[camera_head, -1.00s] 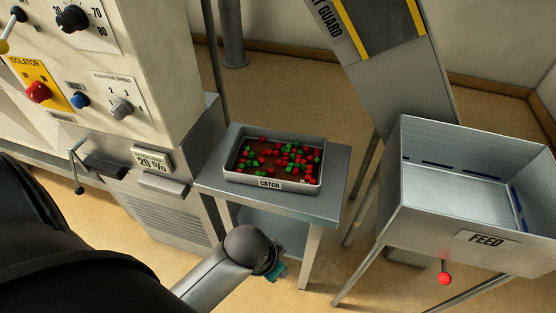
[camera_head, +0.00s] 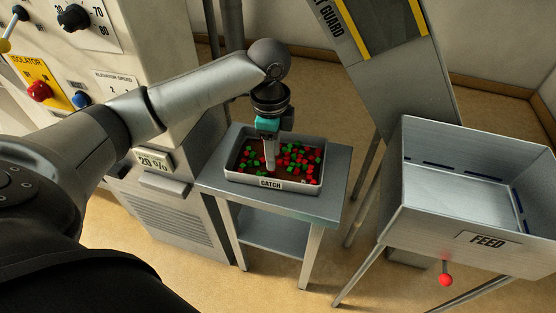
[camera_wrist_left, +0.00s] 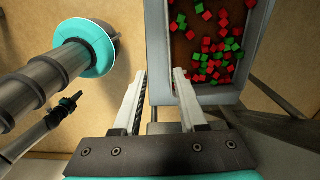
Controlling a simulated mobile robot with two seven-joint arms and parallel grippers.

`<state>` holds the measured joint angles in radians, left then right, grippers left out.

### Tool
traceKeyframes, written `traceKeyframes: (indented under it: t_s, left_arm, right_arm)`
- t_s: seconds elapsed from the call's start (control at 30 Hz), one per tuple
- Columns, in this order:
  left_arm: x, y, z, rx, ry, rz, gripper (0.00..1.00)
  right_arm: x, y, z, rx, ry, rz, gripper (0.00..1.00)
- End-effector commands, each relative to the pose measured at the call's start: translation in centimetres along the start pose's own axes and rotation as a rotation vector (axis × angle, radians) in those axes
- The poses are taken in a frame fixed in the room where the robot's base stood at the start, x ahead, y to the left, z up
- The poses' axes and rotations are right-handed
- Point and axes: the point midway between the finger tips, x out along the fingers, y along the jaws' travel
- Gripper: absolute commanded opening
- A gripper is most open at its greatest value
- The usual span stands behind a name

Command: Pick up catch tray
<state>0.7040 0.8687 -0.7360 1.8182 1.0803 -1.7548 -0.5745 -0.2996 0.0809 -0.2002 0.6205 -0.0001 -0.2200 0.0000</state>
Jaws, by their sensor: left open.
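The catch tray (camera_head: 300,188) is a grey, shallow rectangular tray labelled CATCH. It holds many red and green cubes and rests on a small grey metal stand (camera_head: 328,205). My left gripper (camera_head: 270,170) points down over the front-left part of the tray in the head view. In the left wrist view, its two pale fingers (camera_wrist_left: 160,74) are apart with nothing held between them. The tray (camera_wrist_left: 216,97) lies beyond the fingertips there, with its left wall roughly in line with the gap. I cannot tell how high the fingertips are above the rim. My right gripper does not show.
A machine with knobs and an isolator panel (camera_head: 38,90) stands left of the stand. A large FEED bin (camera_head: 480,238) with a red-knobbed lever (camera_head: 446,280) stands to the right. A sloped grey chute (camera_head: 395,85) rises behind. Floor is open in front of the stand.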

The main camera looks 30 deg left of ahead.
Motion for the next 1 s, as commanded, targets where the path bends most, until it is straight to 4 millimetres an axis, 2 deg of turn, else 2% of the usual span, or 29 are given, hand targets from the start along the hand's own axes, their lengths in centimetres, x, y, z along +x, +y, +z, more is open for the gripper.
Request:
traceKeyframes:
  t_s: [0.1,0.27,0.37,0.6,0.7,1.0]
  left_arm:
    - [-1.7,-1.2,1.6,-0.002,-0.016,0.009,0.41]
    - [-2.0,-1.6,2.3,-0.002,-0.019,0.021,0.41]
    - [-0.5,-1.5,2.3,-0.001,-0.019,0.023,0.41]
    - [4.7,-1.5,2.3,-0.003,-0.018,0.023,0.41]
    - [6.3,-1.5,2.3,-0.003,-0.018,0.021,0.41]
    - [8.1,-1.6,2.2,-0.002,-0.017,0.019,0.41]
  right_arm:
    - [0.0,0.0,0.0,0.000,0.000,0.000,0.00]
    - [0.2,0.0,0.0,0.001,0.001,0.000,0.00]
    - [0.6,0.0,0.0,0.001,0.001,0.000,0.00]
    - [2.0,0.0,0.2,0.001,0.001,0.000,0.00]
    - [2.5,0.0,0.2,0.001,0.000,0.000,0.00]
    - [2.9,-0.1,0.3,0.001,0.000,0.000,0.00]
